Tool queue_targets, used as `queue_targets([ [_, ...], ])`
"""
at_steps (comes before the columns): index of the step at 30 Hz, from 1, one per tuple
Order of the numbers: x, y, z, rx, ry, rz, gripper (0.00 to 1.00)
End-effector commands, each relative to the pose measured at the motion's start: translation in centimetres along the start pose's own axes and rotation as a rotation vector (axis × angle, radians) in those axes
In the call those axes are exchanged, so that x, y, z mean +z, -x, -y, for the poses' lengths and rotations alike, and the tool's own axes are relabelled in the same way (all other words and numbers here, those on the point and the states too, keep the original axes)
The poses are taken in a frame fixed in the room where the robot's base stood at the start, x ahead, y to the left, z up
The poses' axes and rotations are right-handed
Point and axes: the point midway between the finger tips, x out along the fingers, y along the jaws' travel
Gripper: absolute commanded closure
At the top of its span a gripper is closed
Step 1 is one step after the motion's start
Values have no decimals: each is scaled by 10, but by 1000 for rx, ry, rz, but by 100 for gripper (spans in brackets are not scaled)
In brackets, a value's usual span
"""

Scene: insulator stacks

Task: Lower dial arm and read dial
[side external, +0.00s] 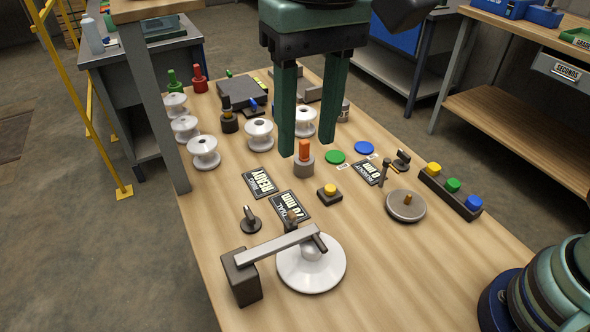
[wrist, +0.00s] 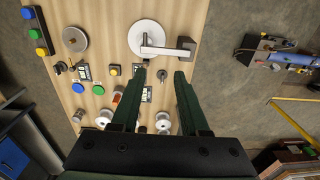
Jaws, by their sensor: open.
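The dial arm (side external: 275,246) is a grey bar running from a dark block (side external: 242,278) to above a white insulator disc (side external: 325,277). Its dark free end is by the disc's domed centre; I cannot tell whether they touch. The arm (wrist: 165,50) and disc (wrist: 143,29) also show at the top of the wrist view. A black plate marked DIAL (side external: 288,206) lies behind the arm, its reading partly covered by a small knob. My gripper (side external: 308,147) is open and empty, pointing down above the table, behind the dial arm. It also shows in the wrist view (wrist: 160,73).
An orange-topped post (side external: 304,162) stands beneath my gripper. A READY plate (side external: 260,182), a yellow button (side external: 329,193) and a small lever (side external: 251,220) are nearby. White spools (side external: 204,152) stand at left. A round metal plate (side external: 405,206) and a three-button box (side external: 450,190) are at right.

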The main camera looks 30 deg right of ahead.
Motion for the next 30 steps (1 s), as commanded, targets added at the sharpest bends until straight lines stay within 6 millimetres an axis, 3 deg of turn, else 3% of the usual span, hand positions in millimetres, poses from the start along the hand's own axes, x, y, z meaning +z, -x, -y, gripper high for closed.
queue_targets([
  [6, -4, -75, -14, 74, -5, 68, 55],
  [8, -4, -90, -18, 85, -4, 79, 55],
  [14, -3, -112, -22, 89, -3, 84, 55],
  [24, -1, -175, -32, 89, -4, 86, 55],
  [30, -1, -203, -36, 88, -4, 85, 55],
])
